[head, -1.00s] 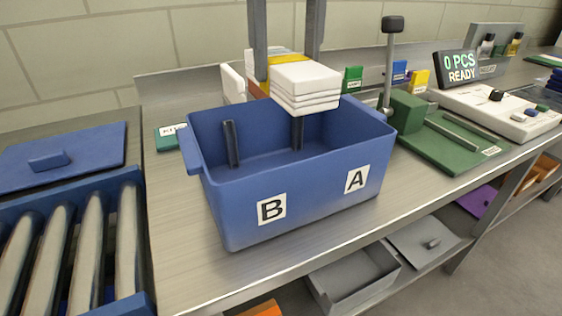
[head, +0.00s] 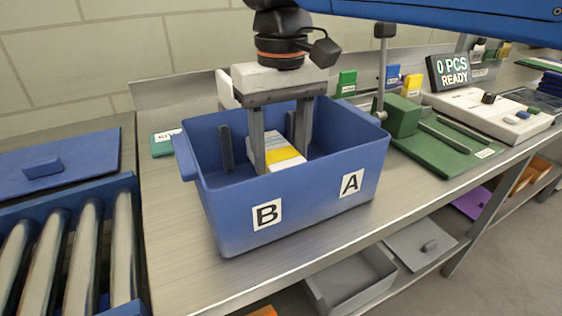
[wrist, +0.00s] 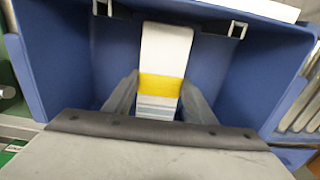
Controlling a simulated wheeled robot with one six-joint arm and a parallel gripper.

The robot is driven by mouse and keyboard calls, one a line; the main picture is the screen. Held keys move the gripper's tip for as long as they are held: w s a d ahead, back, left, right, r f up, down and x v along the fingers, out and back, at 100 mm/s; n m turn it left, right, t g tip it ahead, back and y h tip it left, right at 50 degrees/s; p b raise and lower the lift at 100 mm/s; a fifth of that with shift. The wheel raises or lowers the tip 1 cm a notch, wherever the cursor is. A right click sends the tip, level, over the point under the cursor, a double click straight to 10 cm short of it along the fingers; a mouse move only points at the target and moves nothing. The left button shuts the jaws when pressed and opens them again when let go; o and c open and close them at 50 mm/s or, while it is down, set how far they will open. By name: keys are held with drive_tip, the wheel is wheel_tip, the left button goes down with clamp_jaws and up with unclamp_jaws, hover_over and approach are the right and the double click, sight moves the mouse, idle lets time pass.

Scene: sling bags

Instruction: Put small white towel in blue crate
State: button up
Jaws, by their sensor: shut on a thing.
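The small white towel (head: 270,143) is folded, with a yellow band around it. It is inside the blue crate (head: 225,217), below the rim; whether it touches the crate floor I cannot tell. My gripper (head: 280,164) reaches down into the crate and is shut on the towel, one finger at each side. In the wrist view the towel (wrist: 165,50) lies between the two fingers, with blue crate walls (wrist: 62,55) around it. The crate stands on the metal bench and carries labels B and A on its front. The towel's lower part is hidden by the front wall.
A roller conveyor (head: 85,245) is at the left, with a blue lid (head: 85,155) behind it. A green fixture with a post (head: 440,140) and a white device (head: 485,115) stand right of the crate. Grey bins (head: 350,280) sit below. The bench front edge is clear.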

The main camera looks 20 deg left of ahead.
sight(281, 156)
drive_tip(key=shift+f, duration=1.2)
drive_tip(key=o, duration=1.2)
drive_tip(key=shift+f, duration=0.1)
wheel_tip(281, 156, up, 12)
